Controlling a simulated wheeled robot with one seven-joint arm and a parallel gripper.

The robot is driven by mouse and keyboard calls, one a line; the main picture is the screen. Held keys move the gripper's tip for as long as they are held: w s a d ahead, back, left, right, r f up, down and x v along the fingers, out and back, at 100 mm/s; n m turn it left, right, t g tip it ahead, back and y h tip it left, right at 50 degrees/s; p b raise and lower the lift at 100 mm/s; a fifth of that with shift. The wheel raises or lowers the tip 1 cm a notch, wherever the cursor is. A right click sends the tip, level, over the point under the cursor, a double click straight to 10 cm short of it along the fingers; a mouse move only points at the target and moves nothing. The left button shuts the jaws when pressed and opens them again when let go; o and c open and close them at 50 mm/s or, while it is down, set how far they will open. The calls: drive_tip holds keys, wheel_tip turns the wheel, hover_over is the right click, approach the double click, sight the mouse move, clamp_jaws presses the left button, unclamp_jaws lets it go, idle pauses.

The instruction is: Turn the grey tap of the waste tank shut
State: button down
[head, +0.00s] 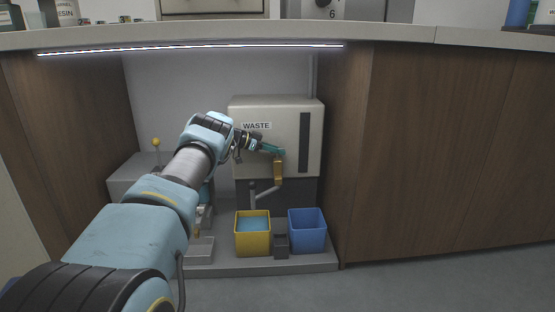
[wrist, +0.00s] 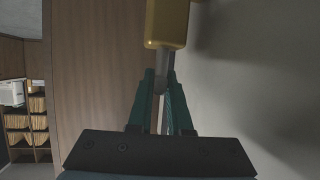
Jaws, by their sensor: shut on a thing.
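The white waste tank (head: 250,108), labelled WASTE, stands inside the open bay under the counter. My gripper (head: 279,152) is at the front of the tank, towards its lower right. In the wrist view its teal fingers (wrist: 160,88) are shut on a short grey piece (wrist: 160,82), which appears to be the grey tap's handle.
A yellow bin (head: 252,246) with blue contents stands below the pipe. A blue bin (head: 308,238) stands to its right, with a small dark block (head: 281,251) between them. Wooden panels (head: 345,150) bound the bay, and the counter edge (head: 390,35) is above.

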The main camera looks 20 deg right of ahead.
drive_tip(key=shift+d+m+g+b, duration=0.1)
drive_tip(key=shift+m+g+b, duration=0.35)
drive_tip(key=shift+b, duration=0.75)
drive_tip(key=c, duration=0.9)
unclamp_jaws()
drive_tip(key=p+v, duration=0.4)
drive_tip(key=v, duration=0.6)
drive_tip(key=shift+a+p, duration=0.3)
drive_tip(key=shift+a, duration=0.1)
